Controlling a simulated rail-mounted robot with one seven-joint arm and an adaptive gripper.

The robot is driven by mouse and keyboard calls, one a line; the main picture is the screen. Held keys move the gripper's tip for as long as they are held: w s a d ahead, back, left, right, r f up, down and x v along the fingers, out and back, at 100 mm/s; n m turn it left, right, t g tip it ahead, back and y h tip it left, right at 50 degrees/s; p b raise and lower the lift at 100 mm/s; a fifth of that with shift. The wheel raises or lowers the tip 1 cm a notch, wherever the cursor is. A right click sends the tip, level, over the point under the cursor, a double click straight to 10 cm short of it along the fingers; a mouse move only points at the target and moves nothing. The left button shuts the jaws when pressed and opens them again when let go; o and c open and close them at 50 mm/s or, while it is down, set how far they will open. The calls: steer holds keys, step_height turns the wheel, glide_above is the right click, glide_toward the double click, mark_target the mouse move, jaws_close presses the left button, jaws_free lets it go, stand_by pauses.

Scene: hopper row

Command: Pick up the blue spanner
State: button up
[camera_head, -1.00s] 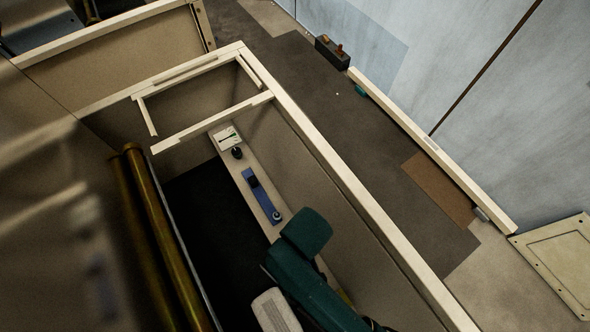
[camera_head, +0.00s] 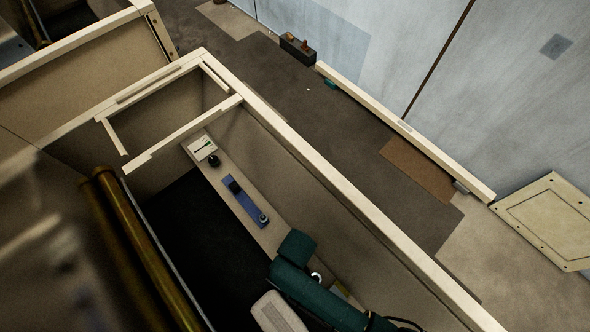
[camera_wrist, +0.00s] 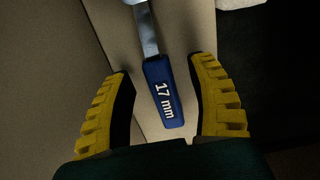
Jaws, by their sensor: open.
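The blue spanner (camera_wrist: 164,98) shows in the wrist view as a blue handle marked "17 mm" with a steel shaft running up out of the picture. It lies on the pale ledge (camera_wrist: 182,22). My gripper (camera_wrist: 160,66) is open, its yellow ribbed fingers on either side of the handle with gaps at both sides. I cannot tell how high the fingers are above the ledge. In the head view, my green arm hides the fingers and the handle; a small pale hook (camera_head: 317,277) beside it may be the spanner's head.
The ledge (camera_head: 236,178) runs along the hopper's inner wall. Farther along it lie a blue strip (camera_head: 243,199) with a dark block and ring, a black knob (camera_head: 214,160) and a white card (camera_head: 203,147). The hopper rim (camera_head: 330,180) rises beside my arm; brass-coloured bars (camera_head: 140,240) stand left.

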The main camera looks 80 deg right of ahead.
steer(key=shift+w+f, duration=0.1)
steer(key=shift+f, duration=0.3)
jaws_close()
step_height(320, 180, up, 10)
steer(key=shift+r+p, duration=0.1)
steer(key=shift+p, duration=0.5)
steer(key=c, duration=0.8)
jaws_free()
jaws_close()
